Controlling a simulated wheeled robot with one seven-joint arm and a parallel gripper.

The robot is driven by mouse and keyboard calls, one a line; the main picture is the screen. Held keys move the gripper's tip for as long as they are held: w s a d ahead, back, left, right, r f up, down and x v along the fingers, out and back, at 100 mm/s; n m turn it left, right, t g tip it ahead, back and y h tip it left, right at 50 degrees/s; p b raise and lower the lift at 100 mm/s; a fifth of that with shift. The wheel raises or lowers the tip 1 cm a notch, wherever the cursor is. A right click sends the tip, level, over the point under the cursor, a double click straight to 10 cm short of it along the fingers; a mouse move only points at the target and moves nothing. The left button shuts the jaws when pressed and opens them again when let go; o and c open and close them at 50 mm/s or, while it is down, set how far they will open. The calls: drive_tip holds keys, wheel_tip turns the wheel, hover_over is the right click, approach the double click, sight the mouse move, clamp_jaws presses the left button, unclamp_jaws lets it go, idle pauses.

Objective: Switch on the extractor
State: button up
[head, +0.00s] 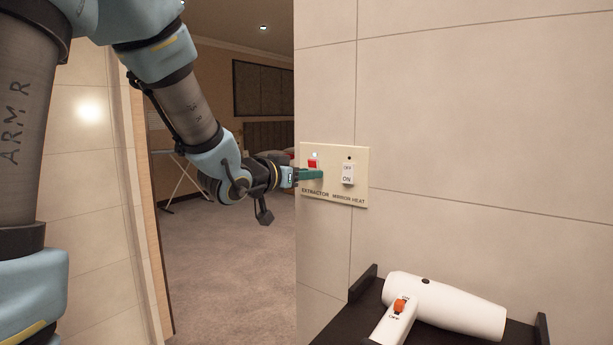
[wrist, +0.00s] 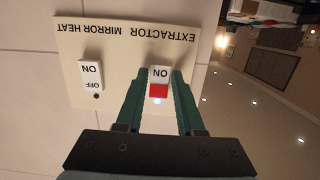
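The extractor switch (wrist: 160,76) is a rocker in a cream wall plate (head: 333,196), above the word EXTRACTOR. It shows a white face marked ON and a red part (head: 313,163). The small lamp (wrist: 157,100) beside the red part is lit bluish white. In the wrist view, which is upside down, my gripper (wrist: 163,72) has its two green fingers apart, one on each side of the switch. Whether they touch it I cannot tell. In the head view my gripper (head: 318,174) covers the switch's lower part.
The mirror heat switch (head: 347,173) sits to the right on the same plate, with a dark lamp. A white hair dryer (head: 445,305) lies on a dark shelf (head: 364,283) below right. A doorway left of the wall opens onto a carpeted room (head: 230,270).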

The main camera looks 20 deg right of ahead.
drive_tip(key=o, duration=0.4)
drive_tip(key=shift+c, duration=0.2)
drive_tip(key=shift+a, duration=0.1)
drive_tip(key=b+v, duration=0.2)
drive_tip(key=v, duration=0.8)
drive_tip(key=shift+s+a, duration=0.25)
drive_tip(key=w+a+f+n+t+y, duration=0.1)
drive_tip(key=w+a+f+n+y, duration=0.3)
drive_tip(key=a+f, duration=0.35)
drive_tip(key=w+a+f+n+y, duration=0.3)
drive_tip(key=a+f+y, duration=0.3)
drive_tip(key=a, duration=0.3)
drive_tip(key=s+a+f+n+g+y, duration=0.4)
drive_tip(key=s+a+f+g, duration=0.3)
drive_tip(key=s+a+f, duration=0.3)
drive_tip(key=s, duration=0.2)
drive_tip(key=shift+s+a+f, duration=0.35)
drive_tip(key=shift+f, duration=0.05)
